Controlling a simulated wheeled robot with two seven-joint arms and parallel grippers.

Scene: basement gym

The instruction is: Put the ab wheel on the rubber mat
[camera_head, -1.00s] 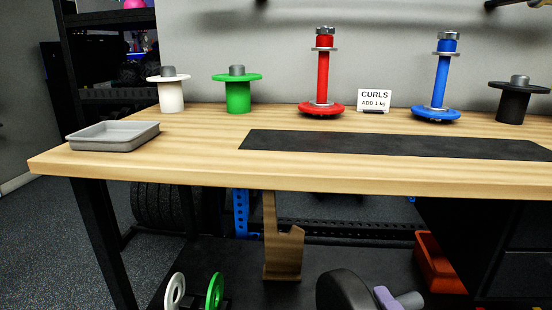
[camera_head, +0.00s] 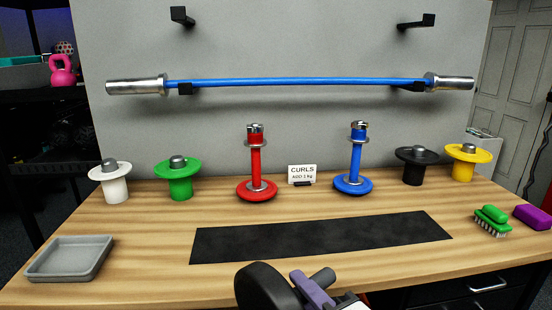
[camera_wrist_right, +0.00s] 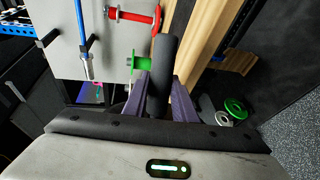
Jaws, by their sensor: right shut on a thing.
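The ab wheel, with a black wheel (camera_head: 262,286) and dark grey handle (camera_head: 323,277), is at the bottom of the head view. My right gripper (camera_head: 308,287), with purple fingers, is shut on it. In the right wrist view the ab wheel (camera_wrist_right: 164,65) shows as a dark rounded piece between the fingers of the gripper (camera_wrist_right: 161,88). The rubber mat (camera_head: 320,238) is a flat black strip on the wooden bench. Its top is bare. In the head view the ab wheel appears below the mat, by the bench's front edge. My left gripper is out of view.
Red (camera_head: 256,188) and blue (camera_head: 354,183) upright dumbbell handles and a CURLS sign (camera_head: 302,174) stand behind the mat. A grey tray (camera_head: 69,258) is at left, a green brush (camera_head: 492,222) at right. A blue barbell (camera_head: 300,82) hangs on the wall.

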